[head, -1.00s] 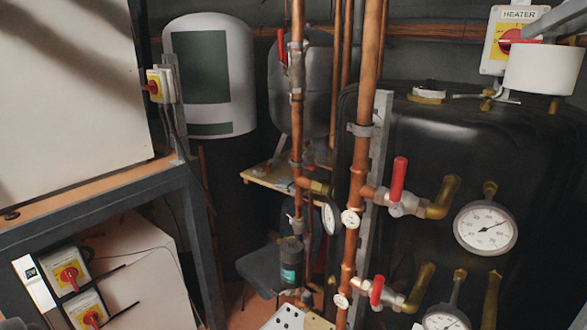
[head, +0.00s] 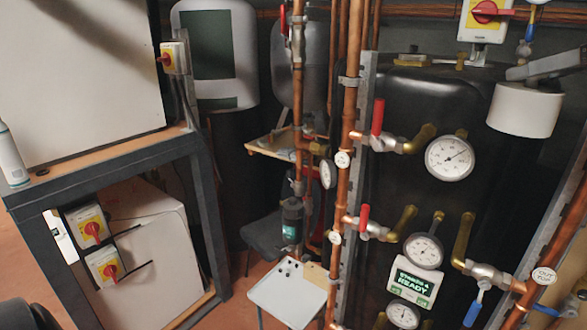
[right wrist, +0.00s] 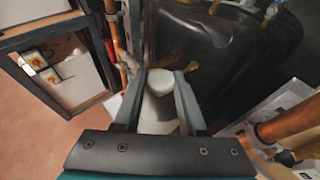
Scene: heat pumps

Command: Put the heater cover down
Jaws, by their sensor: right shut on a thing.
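The heater cover (head: 525,108) is a white, short cylinder in the upper right of the head view. It hangs in the air in front of the black tank (head: 400,95). My right gripper (head: 543,78) comes in from the right edge and is shut on the cover's upper side. In the right wrist view, the white cover (right wrist: 160,82) shows between the two grey fingers (right wrist: 160,95); its lower part blends with another pale shape. My left gripper is not in view.
A yellow switch box (head: 487,18) with a red knob is above the tank. Gauges (head: 450,158), red-handled valves and copper pipes (head: 347,130) stand left of the cover. A small white table (head: 288,292) is low in the middle. A bench frame (head: 110,165) stands at left.

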